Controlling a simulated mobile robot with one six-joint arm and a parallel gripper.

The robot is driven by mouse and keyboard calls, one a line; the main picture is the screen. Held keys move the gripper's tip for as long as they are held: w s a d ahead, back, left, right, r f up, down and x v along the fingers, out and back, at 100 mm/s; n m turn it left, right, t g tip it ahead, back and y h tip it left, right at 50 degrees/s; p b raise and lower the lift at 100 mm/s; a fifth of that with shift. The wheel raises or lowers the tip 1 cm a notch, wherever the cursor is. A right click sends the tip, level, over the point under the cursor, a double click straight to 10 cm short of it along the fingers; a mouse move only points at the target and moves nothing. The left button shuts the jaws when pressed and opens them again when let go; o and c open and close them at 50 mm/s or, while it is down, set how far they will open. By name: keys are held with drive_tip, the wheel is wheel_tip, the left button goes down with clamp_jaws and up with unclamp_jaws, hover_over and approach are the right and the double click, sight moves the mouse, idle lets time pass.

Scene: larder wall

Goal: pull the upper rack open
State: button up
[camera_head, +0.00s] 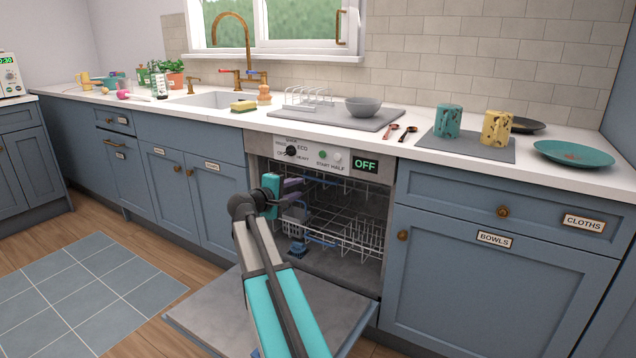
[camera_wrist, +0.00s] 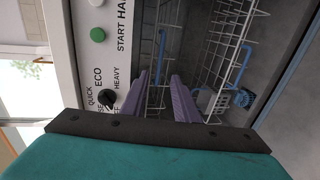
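The dishwasher stands open with its door (camera_head: 268,308) folded down. The upper rack (camera_head: 335,186) is white wire and sits inside the cavity, just under the control panel. In the wrist view the upper rack (camera_wrist: 156,92) shows between and beyond my fingers, with a blue bar on it. My gripper (camera_head: 296,188) is at the upper left of the opening, in front of the upper rack. In the wrist view its two purple fingers (camera_wrist: 161,82) are apart, with a gap between them. Whether they touch the rack's front wire I cannot tell. My arm hides part of the left side.
The lower rack (camera_head: 350,236) sits below, with blue parts at its left. The control panel (camera_head: 318,155) is close above my gripper. The counter holds a grey bowl (camera_head: 363,107), a teal mug (camera_head: 447,121) and a yellow mug (camera_head: 496,128). The floor left of the door is clear.

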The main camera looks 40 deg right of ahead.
sight(319, 180)
drive_tip(key=shift+d, duration=0.15)
drive_tip(key=shift+b+x, duration=2.05)
drive_tip(key=shift+x, duration=4.8)
drive_tip(key=shift+s, duration=0.1)
clamp_jaws()
